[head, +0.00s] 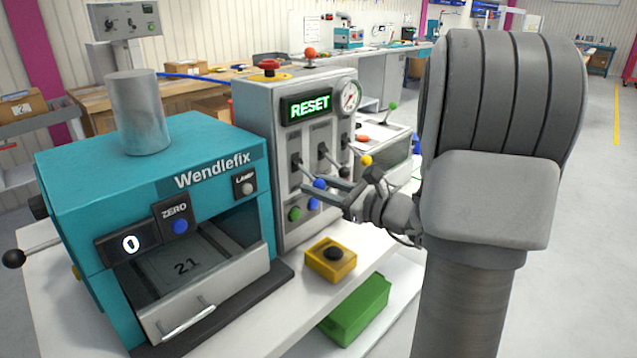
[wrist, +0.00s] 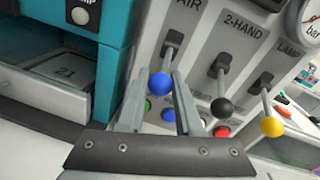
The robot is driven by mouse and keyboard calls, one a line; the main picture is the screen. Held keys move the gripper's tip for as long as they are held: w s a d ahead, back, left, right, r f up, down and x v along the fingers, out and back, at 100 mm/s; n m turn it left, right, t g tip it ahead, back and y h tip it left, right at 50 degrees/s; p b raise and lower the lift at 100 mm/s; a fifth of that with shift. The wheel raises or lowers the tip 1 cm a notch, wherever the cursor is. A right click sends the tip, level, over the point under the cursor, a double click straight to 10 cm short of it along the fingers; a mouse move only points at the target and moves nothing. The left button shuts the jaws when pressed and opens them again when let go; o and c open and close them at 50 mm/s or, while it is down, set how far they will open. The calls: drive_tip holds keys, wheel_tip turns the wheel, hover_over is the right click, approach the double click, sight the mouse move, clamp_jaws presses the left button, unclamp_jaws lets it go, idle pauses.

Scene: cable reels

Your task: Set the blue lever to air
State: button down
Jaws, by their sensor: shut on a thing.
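The ball also shows in the head view (head: 319,183). My gripper (wrist: 165,90) has one finger on each side of the ball and is shut on it. The head view shows my gripper (head: 330,185) reaching the panel from the right. Beside the blue lever are a black-balled lever (wrist: 221,104) under 2-HAND and a yellow-balled lever (wrist: 272,126) under LAMP.
Green (head: 294,214) and blue (head: 313,204) buttons sit below the levers. The panel display (head: 310,106) reads RESET, with a pressure gauge (head: 349,97) beside it. A teal Wendlefix machine (head: 150,190) stands left. A yellow box (head: 331,260) sits on the white bench in front.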

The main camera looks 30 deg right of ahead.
sight(307, 174)
drive_tip(key=shift+s+d+r+g+h+p, duration=0.25)
drive_tip(key=shift+r+g+p, duration=0.4)
drive_tip(key=shift+p, duration=1.1)
drive_tip(key=shift+a+r+g+h+p, duration=0.15)
drive_tip(key=shift+r+g+h+p, duration=0.35)
drive_tip(key=shift+p, duration=1.2)
drive_tip(key=r+g+h+p, duration=0.1)
drive_tip(key=r+g+p, duration=0.1)
drive_tip(key=p, duration=0.5)
drive_tip(key=shift+g, duration=0.35)
drive_tip(key=r+g+h+p, duration=0.1)
drive_tip(key=g+p, duration=0.1)
drive_tip(key=p, duration=0.6)
drive_tip(key=shift+r+m+g, duration=0.2)
drive_tip(key=shift+m+g, duration=0.1)
drive_tip(key=shift+g, duration=0.1)
drive_tip(key=shift+w+g+p, duration=0.15)
drive_tip(key=shift+g+p, duration=0.15)
drive_tip(key=shift+p, duration=0.7)
drive_tip(key=shift+g+h+p, duration=0.25)
drive_tip(key=shift+g+p, duration=0.05)
drive_tip(key=shift+p, duration=0.4)
drive_tip(key=c, duration=0.6)
unclamp_jaws()
drive_tip(key=shift+r, duration=0.1)
